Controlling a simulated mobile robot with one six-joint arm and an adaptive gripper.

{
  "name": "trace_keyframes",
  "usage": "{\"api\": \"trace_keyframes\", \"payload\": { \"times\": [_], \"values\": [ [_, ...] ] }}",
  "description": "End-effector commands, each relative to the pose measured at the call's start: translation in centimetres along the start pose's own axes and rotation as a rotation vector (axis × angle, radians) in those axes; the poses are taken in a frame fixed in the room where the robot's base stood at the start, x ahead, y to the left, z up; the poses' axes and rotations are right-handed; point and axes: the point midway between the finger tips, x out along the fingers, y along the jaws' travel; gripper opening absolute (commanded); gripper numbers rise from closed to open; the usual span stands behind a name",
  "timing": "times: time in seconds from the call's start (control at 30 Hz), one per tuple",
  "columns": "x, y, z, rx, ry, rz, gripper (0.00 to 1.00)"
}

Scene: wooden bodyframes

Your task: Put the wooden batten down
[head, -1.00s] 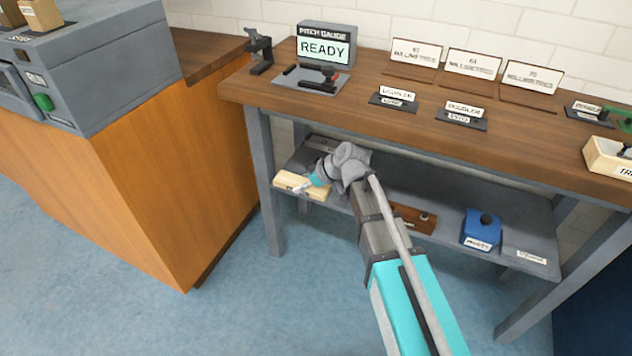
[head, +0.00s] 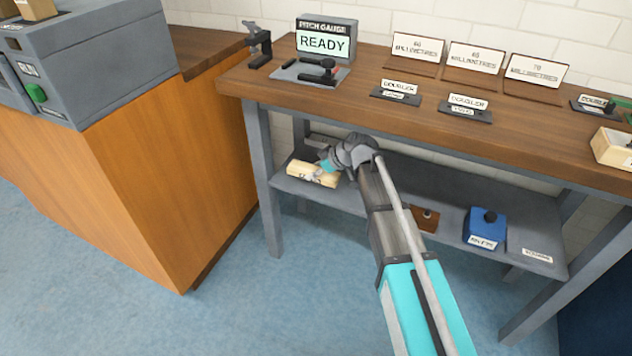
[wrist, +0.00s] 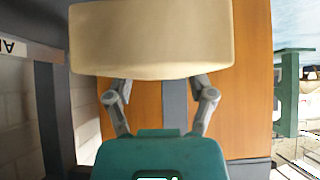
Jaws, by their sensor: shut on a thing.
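The wooden batten (head: 314,173) is a short pale block at the left end of the grey lower shelf (head: 330,199) under the workbench. My gripper (head: 326,167) is shut on the batten from its right and far side. In the wrist view the batten (wrist: 150,38) fills the top of the picture, with the fingers of my gripper (wrist: 160,85) at its near edge. The batten is at or just above the shelf's front left part; I cannot tell whether it touches the shelf. My arm hides part of the shelf behind it.
A brown block (head: 425,219) and a blue box (head: 484,229) stand farther right on the shelf. The bench top (head: 380,110) is overhead, with a grey leg (head: 264,185) left of the batten. An orange-brown cabinet (head: 170,190) stands to the left. Bare shelf lies between block and box.

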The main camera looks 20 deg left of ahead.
Motion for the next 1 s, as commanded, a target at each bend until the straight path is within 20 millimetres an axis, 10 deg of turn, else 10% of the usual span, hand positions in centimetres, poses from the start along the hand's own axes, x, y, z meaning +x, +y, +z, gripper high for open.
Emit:
{"api": "trace_keyframes", "payload": {
  "times": [1.0],
  "values": [
    [2.9,0.3,2.7,-0.001,0.000,-0.001,0.13]
  ]
}}
